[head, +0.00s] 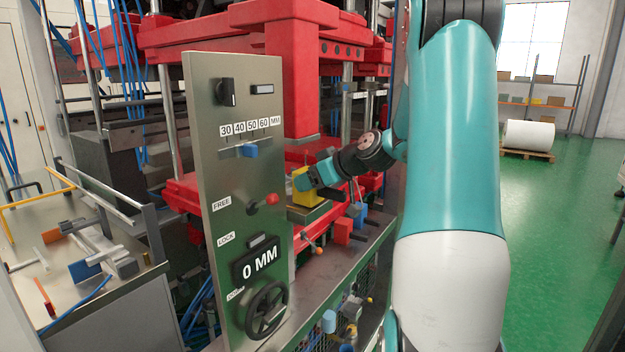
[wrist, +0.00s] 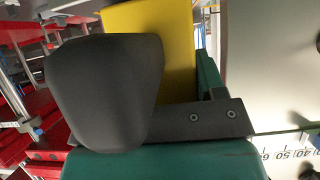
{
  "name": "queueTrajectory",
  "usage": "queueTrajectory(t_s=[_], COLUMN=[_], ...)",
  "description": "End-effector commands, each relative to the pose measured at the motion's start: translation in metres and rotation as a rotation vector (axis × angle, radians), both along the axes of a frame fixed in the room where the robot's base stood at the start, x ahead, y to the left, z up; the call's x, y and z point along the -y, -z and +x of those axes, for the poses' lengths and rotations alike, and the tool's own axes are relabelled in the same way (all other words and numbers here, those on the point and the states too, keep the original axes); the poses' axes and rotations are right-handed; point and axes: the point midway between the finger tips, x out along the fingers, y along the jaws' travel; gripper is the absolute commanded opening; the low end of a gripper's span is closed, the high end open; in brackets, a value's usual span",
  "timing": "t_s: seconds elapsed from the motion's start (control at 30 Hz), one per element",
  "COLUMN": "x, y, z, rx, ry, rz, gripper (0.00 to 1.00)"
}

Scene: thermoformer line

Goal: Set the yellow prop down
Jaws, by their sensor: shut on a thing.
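The yellow prop (head: 303,184) is a block in the head view, just behind the right edge of the control panel, by the red press frame. It also fills the upper middle of the wrist view (wrist: 172,45). My gripper (head: 318,180) is shut on the yellow prop, coming in from the right. In the wrist view my gripper (wrist: 165,85) has a large dark finger in front and a teal part behind the prop. The prop's lower end is partly hidden, so I cannot tell whether it touches the surface below.
The control panel (head: 212,150) stands close on the left, with a blue slider (head: 250,151), a red-knobbed lever (head: 270,199) and a "0 MM" display. A red block (head: 343,231) and a blue block (head: 358,210) sit on the ledge. A tool-strewn bench (head: 130,290) is at left.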

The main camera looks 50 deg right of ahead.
Motion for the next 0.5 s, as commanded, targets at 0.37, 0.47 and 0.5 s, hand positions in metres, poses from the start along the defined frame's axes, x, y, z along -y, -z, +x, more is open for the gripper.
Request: queueTrajectory(t_s=[0.37,0.47,0.5], x=[0.0001,0.0001,0.0001], y=[-0.0014,-0.001,-0.001], z=[0.0002,0.0001,0.0001], rx=[0.002,0.002,0.001], ry=[0.0,0.0,0.0], rz=[-0.001,-0.001,-0.001], gripper=[0.93,0.93,0.93])
